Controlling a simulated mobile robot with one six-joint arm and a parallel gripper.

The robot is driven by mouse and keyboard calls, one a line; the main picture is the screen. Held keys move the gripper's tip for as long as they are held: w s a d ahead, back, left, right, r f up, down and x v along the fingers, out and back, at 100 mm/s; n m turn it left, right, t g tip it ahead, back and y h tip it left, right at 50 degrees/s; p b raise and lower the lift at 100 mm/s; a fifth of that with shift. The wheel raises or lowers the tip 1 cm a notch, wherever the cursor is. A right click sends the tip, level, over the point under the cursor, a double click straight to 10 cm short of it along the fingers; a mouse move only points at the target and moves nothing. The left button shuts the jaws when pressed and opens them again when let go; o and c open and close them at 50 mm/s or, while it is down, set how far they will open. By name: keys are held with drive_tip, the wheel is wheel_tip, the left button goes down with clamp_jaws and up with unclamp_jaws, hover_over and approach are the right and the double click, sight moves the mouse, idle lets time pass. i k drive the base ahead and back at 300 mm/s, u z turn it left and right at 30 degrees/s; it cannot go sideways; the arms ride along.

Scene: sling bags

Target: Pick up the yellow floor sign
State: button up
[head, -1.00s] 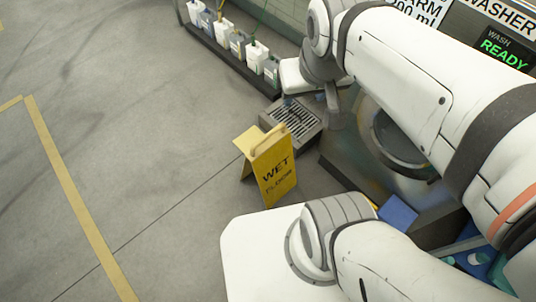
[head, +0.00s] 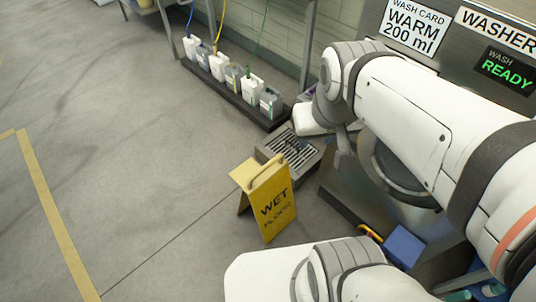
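The yellow floor sign (head: 272,208), lettered "WET FLOOR", stands upright as an A-frame on the grey floor, with a handle loop at its top. It is beside a grated drain block (head: 296,158).
The washer (head: 455,130) stands at right behind my arm. Several jugs (head: 228,68) sit on a dark tray (head: 240,104) along the wall. A blue box (head: 404,247) lies near the washer's base. The floor left of the sign is clear, with yellow tape (head: 58,220).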

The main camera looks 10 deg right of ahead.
sight(269, 190)
drive_tip(key=z, duration=2.3)
drive_tip(key=k, duration=1.15)
drive_tip(key=u, duration=1.65)
drive_tip(key=i, duration=1)
